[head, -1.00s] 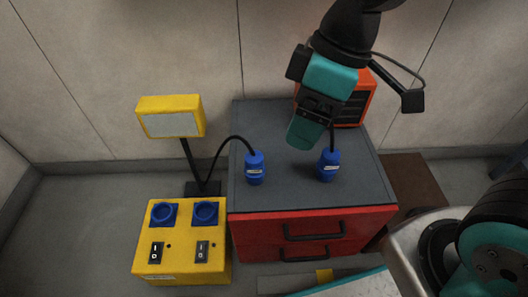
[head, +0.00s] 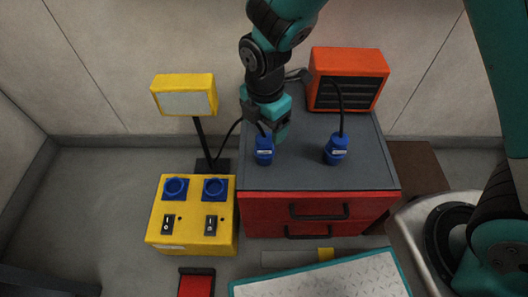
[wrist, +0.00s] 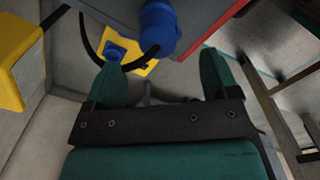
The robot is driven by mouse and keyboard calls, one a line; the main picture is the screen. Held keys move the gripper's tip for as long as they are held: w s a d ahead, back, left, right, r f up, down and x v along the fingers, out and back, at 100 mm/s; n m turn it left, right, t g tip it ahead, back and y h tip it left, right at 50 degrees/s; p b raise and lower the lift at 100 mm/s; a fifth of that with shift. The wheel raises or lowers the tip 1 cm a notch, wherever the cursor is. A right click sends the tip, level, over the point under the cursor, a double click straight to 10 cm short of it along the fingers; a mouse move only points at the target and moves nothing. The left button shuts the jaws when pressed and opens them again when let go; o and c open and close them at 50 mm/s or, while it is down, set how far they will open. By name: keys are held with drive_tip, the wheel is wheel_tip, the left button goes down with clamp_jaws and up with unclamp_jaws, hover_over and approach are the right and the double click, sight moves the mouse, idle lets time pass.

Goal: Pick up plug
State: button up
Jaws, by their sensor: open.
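Two blue plugs stand on the dark top of the red cabinet. The left plug (head: 264,150) has a black cable that runs to the yellow lamp; the right plug (head: 336,149) has a cable toward the orange heater. My gripper (head: 276,134) is at the left plug, seemingly just above or behind it in the head view. In the wrist view a blue plug (wrist: 159,28) shows beyond the fingertips, between them and toward the top, with its cable curving below it. My gripper (wrist: 162,78) is open, with nothing between its fingers.
The red cabinet (head: 275,215) has black handles. An orange heater (head: 348,75) stands at its back right. A yellow socket box (head: 192,240) with two blue sockets and switches stands left of it, with a yellow lamp (head: 184,95) behind. A metal-topped surface (head: 330,280) is in front.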

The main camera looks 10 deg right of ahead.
sight(265, 136)
wheel_tip(265, 136, down, 8)
drive_tip(key=b, duration=0.3)
drive_tip(key=shift+w+r, duration=0.1)
drive_tip(key=shift+w, duration=0.05)
drive_tip(key=shift+c, duration=0.2)
drive_tip(key=c, duration=1.1)
